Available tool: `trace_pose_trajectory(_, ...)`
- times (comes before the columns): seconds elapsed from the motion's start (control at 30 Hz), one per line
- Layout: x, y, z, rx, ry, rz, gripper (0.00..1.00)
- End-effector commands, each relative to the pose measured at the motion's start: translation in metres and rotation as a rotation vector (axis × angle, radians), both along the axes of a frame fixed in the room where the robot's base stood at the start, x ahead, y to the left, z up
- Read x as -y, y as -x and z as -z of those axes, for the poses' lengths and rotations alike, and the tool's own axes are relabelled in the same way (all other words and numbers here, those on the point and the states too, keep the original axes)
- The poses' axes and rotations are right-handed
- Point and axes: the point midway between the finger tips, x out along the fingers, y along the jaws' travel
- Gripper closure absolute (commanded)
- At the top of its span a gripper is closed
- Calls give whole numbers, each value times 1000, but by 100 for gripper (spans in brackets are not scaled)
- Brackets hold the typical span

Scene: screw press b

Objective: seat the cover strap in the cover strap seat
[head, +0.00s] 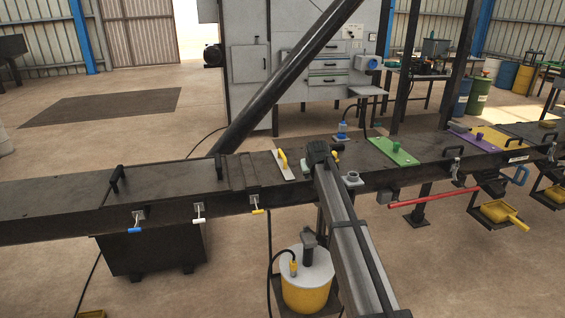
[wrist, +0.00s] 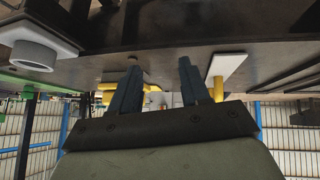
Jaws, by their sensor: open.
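A pale narrow plate with a yellow handle (head: 285,163), which looks like the cover strap, lies across the dark beam in the head view. In the wrist view its pale plate (wrist: 226,66) is right of my fingers. A ribbed dark section of the beam (head: 243,173), left of the plate, may be the seat; I cannot tell for sure. My gripper (wrist: 158,72) is open, its two blue-grey fingers spread apart and apart from the plate. A yellow part shows behind and between the fingers, not clearly made out. In the head view my arm hides the fingertips.
A grey flanged socket (head: 350,179) is close right of my gripper. A green plate (head: 392,152) and a purple plate (head: 475,142) lie farther right. Black handles stand on the left covers, and toggle clamps hang along the front edge. A yellow pot (head: 307,292) stands below.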

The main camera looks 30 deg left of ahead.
Motion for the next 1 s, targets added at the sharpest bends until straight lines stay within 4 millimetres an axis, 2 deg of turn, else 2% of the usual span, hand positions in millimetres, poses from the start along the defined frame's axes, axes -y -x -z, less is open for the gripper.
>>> trace_pose_trajectory(0.03, -36, -3, -23, 25, -11, -30, 54)
trace_pose_trajectory(0.1, -69, 2, -47, 54, -24, -62, 54)
trace_pose_trajectory(0.2, -103, 8, -73, 84, -36, -95, 54)
trace_pose_trajectory(0.3, -123, 13, -88, 100, -45, -114, 54)
trace_pose_trajectory(0.37, -129, 14, -92, 107, -47, -120, 54)
trace_pose_trajectory(0.57, -136, 7, -85, 108, -48, -122, 54)
trace_pose_trajectory(1.0, -162, -34, -38, 107, -48, -121, 54)
